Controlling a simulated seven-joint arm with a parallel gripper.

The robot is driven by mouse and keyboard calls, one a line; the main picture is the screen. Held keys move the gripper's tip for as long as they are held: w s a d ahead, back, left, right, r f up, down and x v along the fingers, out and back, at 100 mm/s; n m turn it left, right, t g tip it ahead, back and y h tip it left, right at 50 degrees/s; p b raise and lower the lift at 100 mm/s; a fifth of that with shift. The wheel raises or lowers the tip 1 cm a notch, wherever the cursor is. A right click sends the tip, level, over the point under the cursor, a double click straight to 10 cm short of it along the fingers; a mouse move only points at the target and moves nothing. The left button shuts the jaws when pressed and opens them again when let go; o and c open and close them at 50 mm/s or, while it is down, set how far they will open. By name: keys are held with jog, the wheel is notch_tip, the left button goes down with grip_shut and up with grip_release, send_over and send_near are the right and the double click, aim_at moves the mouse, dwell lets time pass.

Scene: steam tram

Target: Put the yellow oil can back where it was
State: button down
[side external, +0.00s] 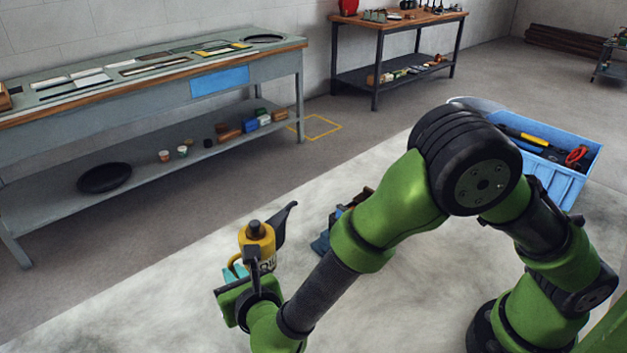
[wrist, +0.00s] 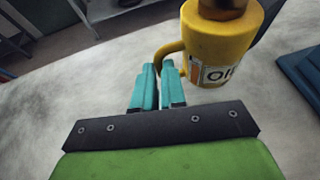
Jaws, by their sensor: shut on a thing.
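The yellow oil can (side external: 257,243) is upright in the side external view, with a dark cap, a dark spout rising to the right and a printed label. It also shows in the wrist view (wrist: 222,42), its top cut off by the frame edge. My gripper (side external: 236,271) is at the can's left side. In the wrist view its teal fingers (wrist: 158,78) are closed together on the can's yellow loop handle. My arm hides the can's base, so I cannot tell whether it touches the floor.
A yellow outlined square (side external: 318,127) is on the floor beside the long grey workbench (side external: 245,73). A blue crate (side external: 567,180) of tools stands right. A dark blue object (side external: 322,243) lies behind my arm. A second bench (side external: 400,27) stands at the back. Pale floor is open at left.

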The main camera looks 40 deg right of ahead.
jog(key=shift+f, duration=1.85)
jog(key=c, duration=1.2)
grip_release()
jog(key=shift+f, duration=0.1)
